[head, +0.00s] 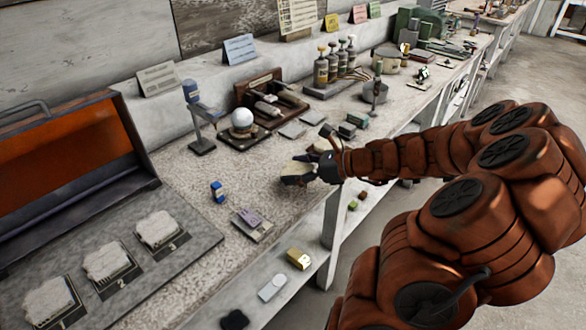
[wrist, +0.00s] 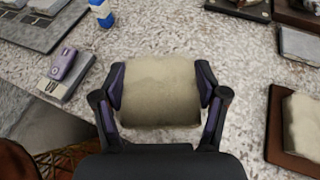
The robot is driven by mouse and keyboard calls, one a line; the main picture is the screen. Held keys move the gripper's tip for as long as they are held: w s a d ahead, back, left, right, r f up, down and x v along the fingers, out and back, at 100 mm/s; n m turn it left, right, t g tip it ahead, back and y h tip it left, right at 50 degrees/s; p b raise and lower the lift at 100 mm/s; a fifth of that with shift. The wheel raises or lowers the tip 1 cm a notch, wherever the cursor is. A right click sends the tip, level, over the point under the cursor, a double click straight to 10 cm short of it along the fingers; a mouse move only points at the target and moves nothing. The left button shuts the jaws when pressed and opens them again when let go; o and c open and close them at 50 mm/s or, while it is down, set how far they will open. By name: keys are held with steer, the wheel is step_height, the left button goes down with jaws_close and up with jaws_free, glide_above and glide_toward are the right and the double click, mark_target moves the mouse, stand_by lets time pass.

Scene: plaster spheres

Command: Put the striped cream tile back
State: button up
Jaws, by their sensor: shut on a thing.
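My gripper (head: 300,176) is shut on a pale cream block (wrist: 160,90), held between its two fingers above the speckled bench top. I cannot make out stripes on it. In the head view the block (head: 299,168) is small and partly covered by the fingers. A grey board (head: 190,246) at the lower left bears three pale, rough-faced tiles in a row: one at the front (head: 48,302), one in the middle (head: 107,261) by a 2, and one at the back (head: 157,229). In the wrist view another pale block (wrist: 305,122) lies on a brown plate (wrist: 283,148) at right.
A blue-and-white bottle (head: 217,192) and a grey plate with a purple piece (head: 251,224) stand between my gripper and the board. An open orange-lined case (head: 60,160) rises behind the board. A white ball on a stand (head: 242,117) is farther back.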

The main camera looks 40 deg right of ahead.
mark_target(293, 171)
steer(key=w, duration=0.1)
steer(key=w+d, duration=0.2)
steer(key=w, duration=0.1)
steer(key=shift+f, duration=1.95)
steer(key=shift+f, duration=0.15)
steer(key=o, duration=1.5)
steer(key=shift+c, duration=0.2)
